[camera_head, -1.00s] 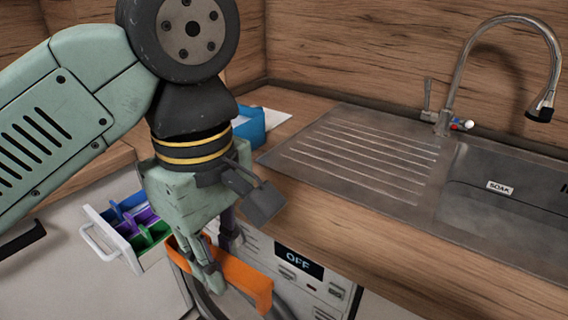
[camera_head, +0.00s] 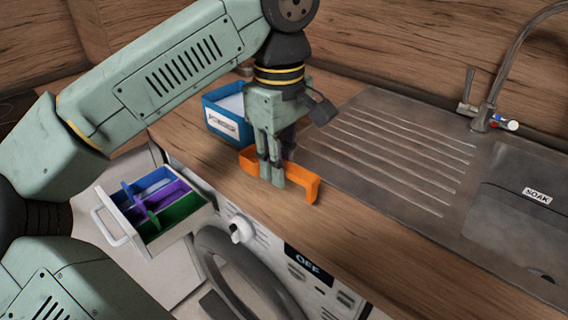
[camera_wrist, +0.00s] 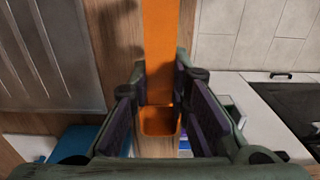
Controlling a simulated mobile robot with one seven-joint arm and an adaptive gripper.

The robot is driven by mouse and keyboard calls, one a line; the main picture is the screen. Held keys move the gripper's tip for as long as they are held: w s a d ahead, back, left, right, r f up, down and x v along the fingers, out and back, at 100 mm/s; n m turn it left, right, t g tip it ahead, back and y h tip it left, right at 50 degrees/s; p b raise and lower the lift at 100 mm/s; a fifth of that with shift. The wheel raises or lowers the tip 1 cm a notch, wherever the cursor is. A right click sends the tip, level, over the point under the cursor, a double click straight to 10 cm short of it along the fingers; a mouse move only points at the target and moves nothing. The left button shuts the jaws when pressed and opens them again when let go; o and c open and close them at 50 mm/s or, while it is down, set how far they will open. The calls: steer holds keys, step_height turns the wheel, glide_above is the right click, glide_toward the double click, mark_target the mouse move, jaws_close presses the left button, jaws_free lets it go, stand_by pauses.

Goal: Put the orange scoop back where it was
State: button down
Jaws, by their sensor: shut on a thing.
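The orange scoop (camera_head: 303,185) is held in my gripper (camera_head: 272,180), which is shut on it. In the head view the scoop is over the wooden counter, between the blue box and the sink's drainboard. I cannot tell whether it touches the counter. In the wrist view the scoop (camera_wrist: 160,50) runs up the middle between the fingers of my gripper (camera_wrist: 160,105), with its orange cup end nearer the camera.
A blue box (camera_head: 215,122) with a white label stands on the counter (camera_head: 225,175) behind. The open detergent drawer (camera_head: 190,228), with blue, purple and green compartments, juts from the washing machine (camera_head: 262,240). The sink drainboard (camera_head: 385,160) lies right.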

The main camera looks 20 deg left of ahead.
mark_target(284, 189)
steer(key=shift+w, duration=0.75)
steer(key=shift+w+a+p, duration=0.1)
steer(key=shift+w+p, duration=0.25)
steer(key=shift+w, duration=0.2)
step_height(284, 189, down, 3)
steer(key=shift+r+p, duration=0.1)
steer(key=shift+p, duration=0.2)
steer(key=shift+f, duration=0.5)
steer(key=shift+f, duration=0.1)
steer(key=shift+f, duration=0.15)
steer(key=c, duration=1.5)
jaws_free()
steer(key=shift+r, duration=0.2)
